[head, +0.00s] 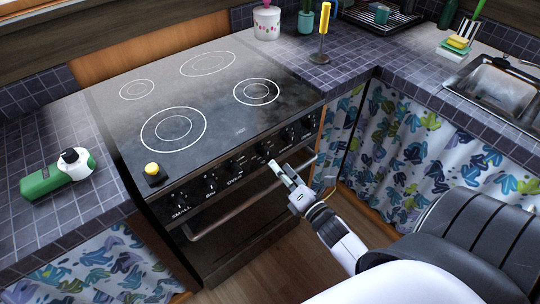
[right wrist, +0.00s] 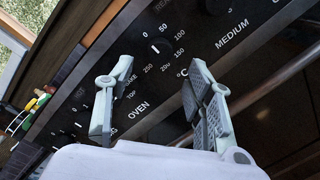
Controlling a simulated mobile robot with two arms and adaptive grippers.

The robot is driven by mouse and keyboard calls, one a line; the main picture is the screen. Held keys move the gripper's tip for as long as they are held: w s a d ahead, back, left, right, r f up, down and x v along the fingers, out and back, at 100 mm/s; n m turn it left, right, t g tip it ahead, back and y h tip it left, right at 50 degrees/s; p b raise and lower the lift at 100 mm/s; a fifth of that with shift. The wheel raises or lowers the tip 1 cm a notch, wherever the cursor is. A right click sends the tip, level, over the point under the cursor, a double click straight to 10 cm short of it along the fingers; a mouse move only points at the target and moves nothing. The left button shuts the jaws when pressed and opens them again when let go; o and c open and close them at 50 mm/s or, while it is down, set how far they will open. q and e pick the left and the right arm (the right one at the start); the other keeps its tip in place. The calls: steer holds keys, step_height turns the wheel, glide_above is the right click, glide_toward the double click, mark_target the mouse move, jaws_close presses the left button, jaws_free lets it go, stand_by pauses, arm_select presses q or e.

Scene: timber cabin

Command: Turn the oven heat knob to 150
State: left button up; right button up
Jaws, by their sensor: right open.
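The oven heat knob (right wrist: 155,47) is black, with a white mark on it. A printed scale from 0 to 250 runs around it, above the OVEN label. Its exact setting is hard to read. It sits among the row of knobs on the stove front (head: 264,148) in the head view. My right gripper (head: 281,168) is open and empty, in front of and a little below the knob row. In the right wrist view its two fingers (right wrist: 160,66) are spread, one on each side of the dial area, with no visible contact. My left gripper is not in view.
The black stove (head: 215,110) has white hob rings on top and an oven handle (head: 225,218) below the knobs. A sink (head: 500,88) is at right.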

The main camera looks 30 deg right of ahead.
mark_target(268, 155)
steer(key=w, duration=0.4)
steer(key=shift+w, duration=0.95)
steer(key=shift+c, duration=0.3)
steer(key=c, duration=1.1)
